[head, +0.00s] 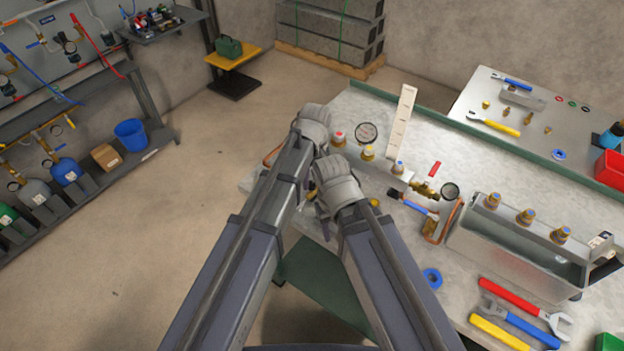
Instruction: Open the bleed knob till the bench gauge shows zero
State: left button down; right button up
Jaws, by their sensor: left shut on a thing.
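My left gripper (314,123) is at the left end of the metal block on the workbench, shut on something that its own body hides. I cannot make out the bleed knob itself. My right gripper (337,181) is just below and right of it, over the bench's near edge; its jaws are not clear. A round gauge (366,132) lies behind the block and a second gauge (450,192) is at its right end. Both dials are too small to read. The block carries a red-topped fitting (338,139), a yellow-topped fitting (368,152) and a blue-topped fitting (398,167).
A white marked strip (402,122) stands by the block. A brass valve (424,189) with a red handle is at right. A metal tray (485,248) with brass-and-blue fittings, wrenches (515,303) and a blue ring (432,278) fill the bench's right side. Floor at left is clear.

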aim_at(313, 183)
dwell(0.5)
pick_arm(q)
jog(key=c, duration=0.5)
grip_release()
jog(key=shift+c, duration=0.2)
jog(key=shift+r, duration=0.15)
pick_arm(e)
jog(key=shift+r, duration=0.1)
pick_arm(q)
notch_tip(313, 183, up, 8)
jog(key=p, duration=0.8)
jog(key=shift+w+d+f, duration=0.1)
jog(key=shift+d+f, duration=0.05)
jog(key=shift+f, duration=0.05)
pick_arm(e)
notch_tip(313, 183, up, 8)
jog(key=shift+f, duration=0.2)
